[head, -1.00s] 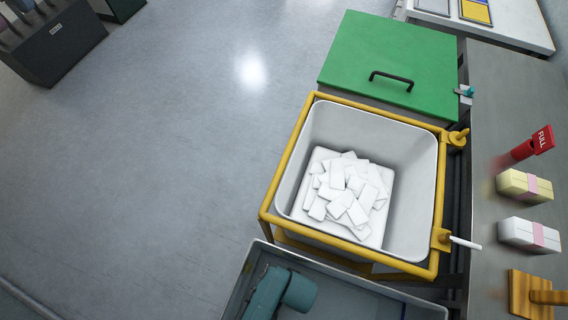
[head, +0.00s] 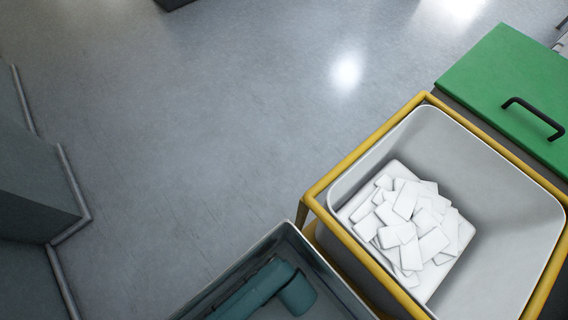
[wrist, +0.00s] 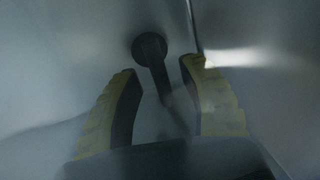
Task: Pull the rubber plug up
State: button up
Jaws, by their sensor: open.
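In the wrist view a dark round knob-like piece (wrist: 149,47) shows just beyond my fingertips, with a dark bar running down from it toward the space between the fingers. It may be the rubber plug, but the view is too dim to be sure. My gripper (wrist: 158,66) is open, its two yellowish, dark-lined fingers set wide apart. No contact with the dark piece shows. In the head view neither my fingers nor a plug can be made out.
Around the gripper are dim grey, metal-like surfaces. In the head view a grey open tank (head: 345,281) stands at the bottom. Beside it is a yellow-framed white bin (head: 505,215) of white pieces, then a green lid (head: 510,85). The floor at left is clear.

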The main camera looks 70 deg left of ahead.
grip_shut()
jog(key=shift+s, duration=0.1)
dwell(0.3)
notch_tip(320, 180, up, 5)
jog(key=p, duration=0.6)
jog(key=shift+f, duration=0.1)
jog(key=c, duration=0.5)
grip_release()
jog(key=shift+f, duration=0.25)
jog(key=o, duration=0.5)
